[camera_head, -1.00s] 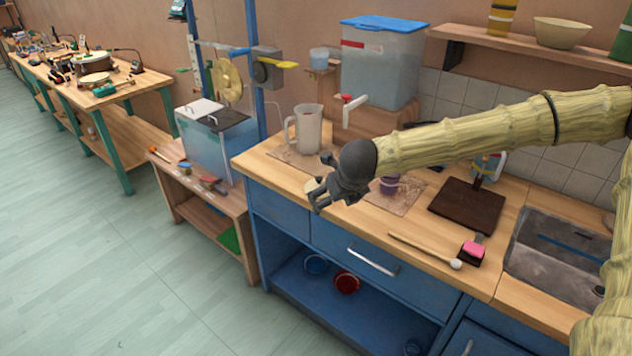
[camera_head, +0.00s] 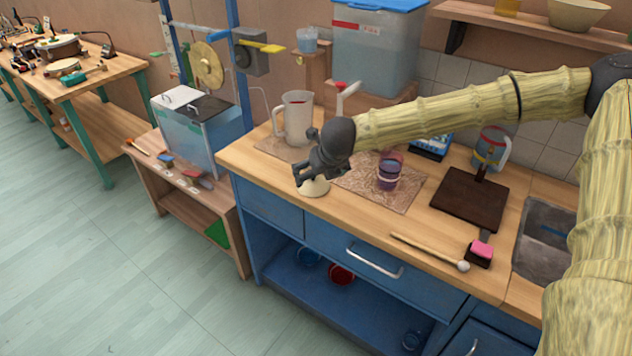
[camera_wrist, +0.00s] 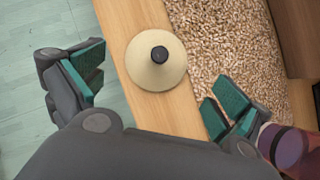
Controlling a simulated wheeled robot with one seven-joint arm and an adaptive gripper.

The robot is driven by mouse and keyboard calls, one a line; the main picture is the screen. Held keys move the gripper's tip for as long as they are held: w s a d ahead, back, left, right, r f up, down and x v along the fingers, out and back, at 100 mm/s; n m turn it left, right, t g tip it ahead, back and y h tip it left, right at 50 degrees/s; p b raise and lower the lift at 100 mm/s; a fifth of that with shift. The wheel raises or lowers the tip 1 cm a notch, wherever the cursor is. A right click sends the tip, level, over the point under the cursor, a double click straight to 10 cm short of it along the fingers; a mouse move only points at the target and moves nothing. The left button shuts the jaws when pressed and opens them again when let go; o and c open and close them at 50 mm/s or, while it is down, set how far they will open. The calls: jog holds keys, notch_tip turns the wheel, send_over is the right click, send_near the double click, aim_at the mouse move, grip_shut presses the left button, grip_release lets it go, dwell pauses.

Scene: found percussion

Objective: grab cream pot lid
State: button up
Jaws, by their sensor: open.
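The cream pot lid (camera_wrist: 157,62) is a pale cream, shallow cone with a dark round knob on top. It lies on the wooden counter near its front edge, beside a speckled mat. In the head view the lid (camera_head: 314,187) shows just below my gripper (camera_head: 303,180), which hides part of it. In the wrist view my gripper (camera_wrist: 152,95) is open and empty, its green-padded fingers spread wide. The lid shows between and slightly beyond the fingers, apart from both.
A purple-banded jar (camera_head: 389,172) stands on the mat (camera_head: 405,195), right of my gripper; it shows near the right finger in the wrist view (camera_wrist: 285,148). A clear pitcher (camera_head: 297,118) stands behind. A mallet (camera_head: 430,252) and dark board (camera_head: 470,200) lie farther right.

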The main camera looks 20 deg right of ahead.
aim_at(315, 177)
jog(key=shift+p+x, duration=0.55)
jog(key=shift+x, duration=0.65)
jog(key=shift+p+x, duration=0.3)
jog(key=shift+x, duration=1.2)
jog(key=shift+w+r, duration=0.1)
jog(key=shift+w, duration=0.05)
